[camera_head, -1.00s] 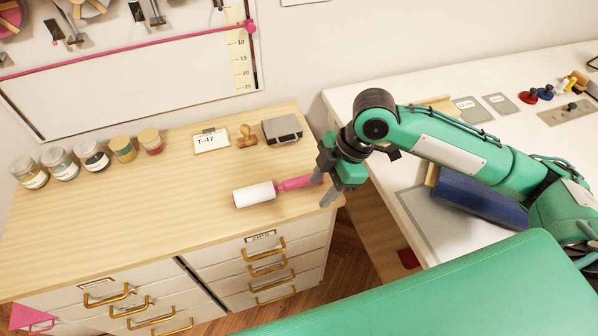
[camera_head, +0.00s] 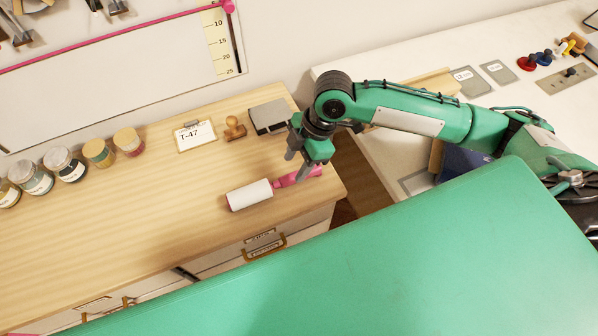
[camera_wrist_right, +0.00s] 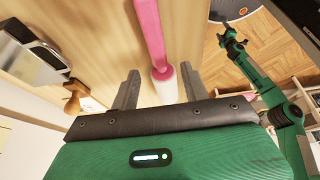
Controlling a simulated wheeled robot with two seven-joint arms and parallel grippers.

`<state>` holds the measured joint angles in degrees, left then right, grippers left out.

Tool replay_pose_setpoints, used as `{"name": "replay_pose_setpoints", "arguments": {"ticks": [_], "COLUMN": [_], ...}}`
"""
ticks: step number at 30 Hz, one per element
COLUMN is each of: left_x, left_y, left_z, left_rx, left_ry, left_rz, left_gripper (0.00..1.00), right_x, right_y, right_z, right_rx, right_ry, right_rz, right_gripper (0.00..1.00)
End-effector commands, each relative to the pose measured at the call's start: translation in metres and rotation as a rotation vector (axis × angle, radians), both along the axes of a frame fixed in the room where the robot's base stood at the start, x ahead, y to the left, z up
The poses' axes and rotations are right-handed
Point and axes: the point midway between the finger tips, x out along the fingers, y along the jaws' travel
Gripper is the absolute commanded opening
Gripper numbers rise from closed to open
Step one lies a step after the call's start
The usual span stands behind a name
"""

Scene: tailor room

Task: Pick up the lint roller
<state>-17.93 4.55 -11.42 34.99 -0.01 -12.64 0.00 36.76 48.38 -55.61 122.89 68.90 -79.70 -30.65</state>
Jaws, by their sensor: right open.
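The lint roller has a white cylinder (camera_head: 250,194) and a pink handle (camera_head: 285,181). It lies on the wooden top of the drawer cabinet near its right front edge, with the handle pointing right. My right gripper (camera_head: 297,167) is open at the handle, its fingers pointing down. In the right wrist view the pink handle (camera_wrist_right: 150,30) and white cylinder (camera_wrist_right: 165,90) show in the gap between the open fingers (camera_wrist_right: 160,92). I cannot tell whether the fingers touch it. A green arm with a gripper (camera_wrist_right: 233,44), apparently my left, hangs at the right of that view; its jaws are too small to read.
Behind the roller are a grey box (camera_head: 269,116), a wooden stamp (camera_head: 234,128) and a T-47 card (camera_head: 195,136). Several jars (camera_head: 98,152) stand to the left. A white table (camera_head: 345,80) stands right, past a gap. The cabinet top (camera_head: 150,220) left of the roller is clear.

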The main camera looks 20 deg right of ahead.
Motion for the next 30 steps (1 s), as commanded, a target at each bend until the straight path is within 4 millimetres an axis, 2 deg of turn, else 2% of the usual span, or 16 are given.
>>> {"name": "replay_pose_setpoints", "arguments": {"ticks": [5, 10, 15, 23, 30], "left_x": [0.014, 0.027, 0.024, 0.017, 0.016], "left_y": [-0.001, -0.002, -0.002, -0.001, -0.001], "left_z": [0.004, 0.016, 0.018, 0.016, 0.016], "left_rx": [-0.001, -0.004, -0.003, -0.002, -0.001], "left_ry": [-0.017, -0.036, -0.032, -0.022, -0.021], "left_rz": [-0.001, -0.001, -0.001, -0.001, -0.001], "left_gripper": [0.69, 0.69, 0.69, 0.69, 0.69], "right_x": [0.0, 0.001, 0.001, 0.001, 0.001], "right_y": [0.005, 0.012, 0.019, 0.02, 0.02], "right_z": [-0.01, -0.033, -0.051, -0.055, -0.055], "right_rx": [0.001, 0.0, 0.0, 0.0, 0.0], "right_ry": [0.0, 0.003, 0.0, -0.003, -0.003], "right_rz": [0.001, -0.001, 0.001, 0.001, 0.001], "right_gripper": [0.46, 0.46, 0.46, 0.46, 0.01]}}
